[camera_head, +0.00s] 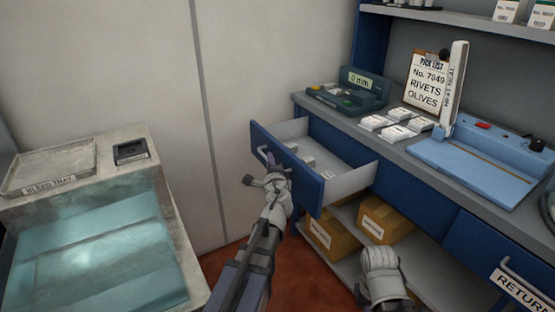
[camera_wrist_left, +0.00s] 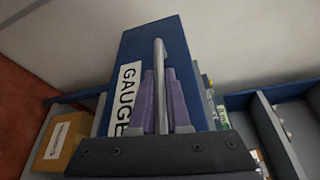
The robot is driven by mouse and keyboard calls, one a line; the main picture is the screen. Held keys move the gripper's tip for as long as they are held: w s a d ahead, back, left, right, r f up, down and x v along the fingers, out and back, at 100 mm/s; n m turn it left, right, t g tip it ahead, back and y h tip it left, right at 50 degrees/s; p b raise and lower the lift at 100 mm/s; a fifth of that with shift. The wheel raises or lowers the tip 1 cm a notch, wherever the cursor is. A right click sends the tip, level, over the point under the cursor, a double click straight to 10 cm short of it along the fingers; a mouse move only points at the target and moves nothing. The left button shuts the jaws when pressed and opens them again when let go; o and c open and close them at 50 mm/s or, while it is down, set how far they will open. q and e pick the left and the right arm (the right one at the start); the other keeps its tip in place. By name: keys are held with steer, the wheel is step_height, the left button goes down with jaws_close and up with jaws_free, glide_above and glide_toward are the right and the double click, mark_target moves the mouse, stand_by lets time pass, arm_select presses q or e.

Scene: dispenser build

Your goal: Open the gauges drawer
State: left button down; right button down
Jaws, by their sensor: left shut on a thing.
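The gauges drawer stands pulled out of the blue bench, its blue front (camera_head: 300,183) well clear of the bench and its grey inside showing small pale items. In the left wrist view its front (camera_wrist_left: 150,45) bears a white label (camera_wrist_left: 128,95) reading "GAUGE", the last part hidden. My left gripper (camera_head: 268,163) is at the drawer front, shut on the bar handle (camera_wrist_left: 160,75), with its purple fingers (camera_wrist_left: 160,100) on either side of the bar. Part of my right arm shows at the bottom of the head view; its fingers do not show.
The bench top (camera_head: 385,133) holds a gauge readout (camera_head: 350,90), small white boxes (camera_head: 397,132), a pick list (camera_head: 428,82) and a blue heat sealer (camera_head: 480,155). Cardboard boxes (camera_head: 335,235) sit below the drawer. A bleed tray (camera_head: 50,167) stands on a cabinet at the left.

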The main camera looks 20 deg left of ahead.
arm_select(q)
steer(key=shift+s, duration=0.15)
steer(key=c, duration=0.9)
jaws_free()
steer(key=shift+a, duration=0.1)
